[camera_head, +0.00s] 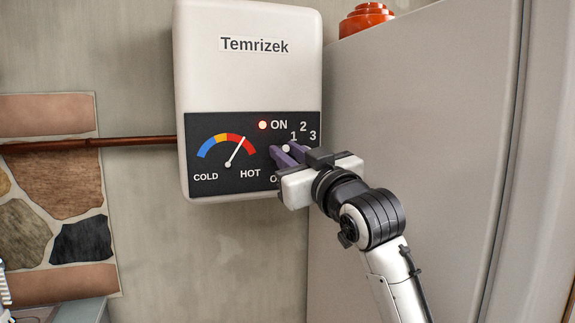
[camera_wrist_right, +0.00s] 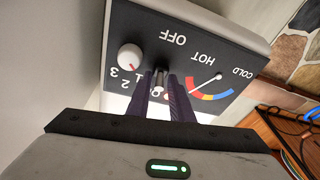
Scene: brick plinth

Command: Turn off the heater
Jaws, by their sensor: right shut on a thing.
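The heater (camera_head: 248,85) is a white wall box marked Temrizek with a dark lower panel. Its red lamp (camera_head: 263,125) is lit beside ON, and the gauge needle (camera_head: 236,150) points into the red, toward HOT. The fingers hide most of the switch, and OFF is mostly covered in the head view. A white round knob (camera_wrist_right: 130,57) with a red mark sits beside the fingers near 1, 2, 3. My left gripper is not in view.
A large pale cabinet (camera_head: 420,120) stands close on the right, with an orange-red object (camera_head: 366,19) on top. A copper pipe (camera_head: 140,141) runs left from the heater. Stonework (camera_head: 55,180) is on the left wall. Bare wall lies below the heater.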

